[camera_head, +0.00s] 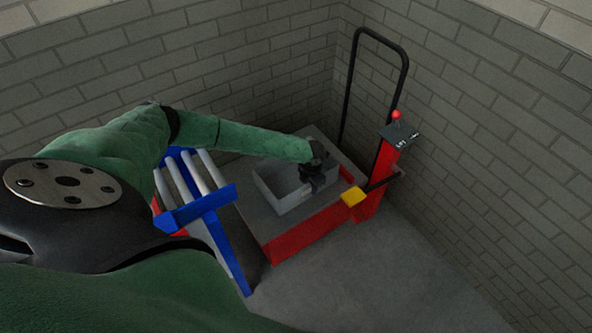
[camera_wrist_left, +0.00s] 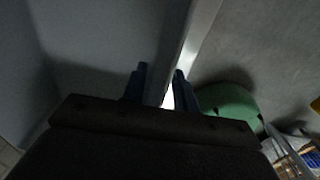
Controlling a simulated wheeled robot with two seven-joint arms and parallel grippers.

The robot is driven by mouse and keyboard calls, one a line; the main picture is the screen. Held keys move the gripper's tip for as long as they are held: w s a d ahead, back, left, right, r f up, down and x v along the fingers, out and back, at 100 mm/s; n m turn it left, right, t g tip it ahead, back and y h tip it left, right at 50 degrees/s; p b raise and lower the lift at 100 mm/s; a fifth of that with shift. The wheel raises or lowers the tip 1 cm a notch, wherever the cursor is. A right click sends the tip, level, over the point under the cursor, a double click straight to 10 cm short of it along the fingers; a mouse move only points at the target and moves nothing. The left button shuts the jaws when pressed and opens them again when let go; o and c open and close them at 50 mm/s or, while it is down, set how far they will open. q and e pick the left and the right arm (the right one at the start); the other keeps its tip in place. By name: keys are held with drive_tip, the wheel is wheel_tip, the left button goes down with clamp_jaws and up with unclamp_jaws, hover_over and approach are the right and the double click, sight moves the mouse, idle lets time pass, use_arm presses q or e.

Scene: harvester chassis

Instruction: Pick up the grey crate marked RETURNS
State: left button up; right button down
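The grey crate (camera_head: 279,191) is an open box on the flat grey platform of a red cart. It looks empty, and no marking on it can be read. My left gripper (camera_head: 318,184) reaches down at the crate's right-hand wall. In the left wrist view the crate's pale rim (camera_wrist_left: 199,35) runs between the two fingers of my left gripper (camera_wrist_left: 160,80). The fingers are apart, with a gap visible between the left finger and the wall, so it does not look clamped. My right gripper is not in view.
Brick walls (camera_head: 250,60) close the corner; grey floor (camera_head: 390,270) is free in front.

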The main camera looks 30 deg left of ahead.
use_arm(q)
clamp_jaws()
idle(0.4)
